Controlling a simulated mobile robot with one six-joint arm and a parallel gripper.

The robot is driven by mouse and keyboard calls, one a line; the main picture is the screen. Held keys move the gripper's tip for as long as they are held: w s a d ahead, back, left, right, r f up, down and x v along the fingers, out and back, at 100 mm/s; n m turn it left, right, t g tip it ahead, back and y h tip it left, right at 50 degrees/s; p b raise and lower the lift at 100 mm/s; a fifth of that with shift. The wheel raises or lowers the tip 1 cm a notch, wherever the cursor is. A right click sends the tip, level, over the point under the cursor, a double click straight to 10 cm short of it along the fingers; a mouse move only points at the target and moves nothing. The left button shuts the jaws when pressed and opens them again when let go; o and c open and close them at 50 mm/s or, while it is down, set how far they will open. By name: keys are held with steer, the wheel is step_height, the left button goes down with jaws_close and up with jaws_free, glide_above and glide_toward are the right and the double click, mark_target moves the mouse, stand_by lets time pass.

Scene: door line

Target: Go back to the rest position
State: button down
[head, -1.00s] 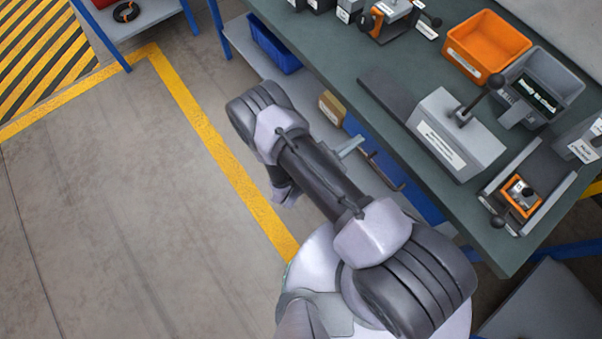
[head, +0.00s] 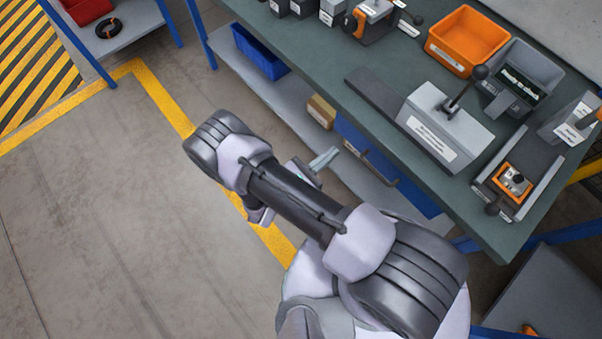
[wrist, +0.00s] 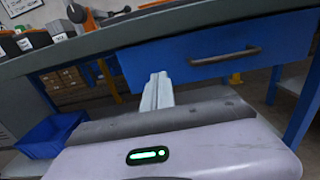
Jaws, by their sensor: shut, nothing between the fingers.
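My gripper (head: 324,159) shows in the head view beside the front of the workbench, off its edge and above the floor side of it. In the wrist view the fingers of my gripper (wrist: 157,92) are together, with nothing between them. They point toward the bench's blue drawer (wrist: 200,58), which looks closed. My arm is folded across the lower middle of the head view and hides part of the floor.
The workbench (head: 330,55) carries an orange bin (head: 467,40), a grey bin (head: 530,65), a lever block (head: 445,135) and an orange-framed part (head: 513,185) in a fixture. A blue bin (head: 258,50) and a cardboard box (head: 321,112) stand on the lower shelf. Floor (head: 90,220) at left is clear.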

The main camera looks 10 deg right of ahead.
steer(key=v, duration=0.7)
steer(key=shift+p, duration=0.45)
